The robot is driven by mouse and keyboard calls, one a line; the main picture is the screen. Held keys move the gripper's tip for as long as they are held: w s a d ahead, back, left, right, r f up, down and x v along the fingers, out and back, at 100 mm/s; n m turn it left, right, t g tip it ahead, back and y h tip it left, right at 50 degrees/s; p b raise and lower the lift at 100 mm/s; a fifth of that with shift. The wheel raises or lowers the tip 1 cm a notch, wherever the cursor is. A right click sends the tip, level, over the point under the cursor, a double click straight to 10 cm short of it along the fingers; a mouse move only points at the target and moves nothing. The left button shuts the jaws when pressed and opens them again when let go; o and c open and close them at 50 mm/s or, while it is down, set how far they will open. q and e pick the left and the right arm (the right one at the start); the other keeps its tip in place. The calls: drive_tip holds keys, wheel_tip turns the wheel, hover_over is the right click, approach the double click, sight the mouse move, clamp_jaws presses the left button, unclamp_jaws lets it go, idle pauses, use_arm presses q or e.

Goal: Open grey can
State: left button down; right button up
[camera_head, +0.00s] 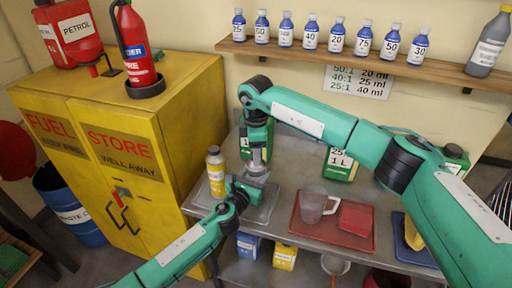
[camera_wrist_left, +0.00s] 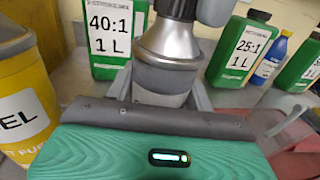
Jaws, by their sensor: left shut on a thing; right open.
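The grey can (camera_head: 257,171) stands upright on a light tray on the metal bench, and in the left wrist view the can (camera_wrist_left: 165,70) shows a silver shoulder and a dark cap (camera_wrist_left: 178,9). My left gripper (camera_head: 247,184) is shut around the can's body from the front. Its fingers show on both sides of the can in the left wrist view (camera_wrist_left: 160,93). My right gripper (camera_head: 257,155) is open and points down over the can's top, largely hidden by its own wrist. I cannot tell whether it touches the cap.
A yellow-labelled fuel bottle (camera_head: 216,173) stands just left of the can. Green cans, one (camera_wrist_left: 117,38) marked 40:1 and another (camera_wrist_left: 240,52) marked 25:1, stand behind. A red tray (camera_head: 364,240) holds a clear jug (camera_head: 313,207) to the right. A shelf (camera_head: 380,64) carries small bottles.

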drive_tip(key=c, duration=1)
drive_tip(key=n, duration=0.4)
drive_tip(key=shift+c, duration=0.2)
drive_tip(key=n, duration=1.3)
drive_tip(key=shift+r+n, duration=0.1)
drive_tip(key=shift+n, duration=0.2)
drive_tip(key=n, duration=0.4)
drive_tip(key=shift+n, duration=0.3)
drive_tip(key=n, duration=0.4)
drive_tip(key=shift+n, duration=0.3)
drive_tip(key=n, duration=0.4)
drive_tip(key=shift+n, duration=0.3)
drive_tip(key=n, duration=1.3)
drive_tip(key=shift+n, duration=0.3)
drive_tip(key=n, duration=0.9)
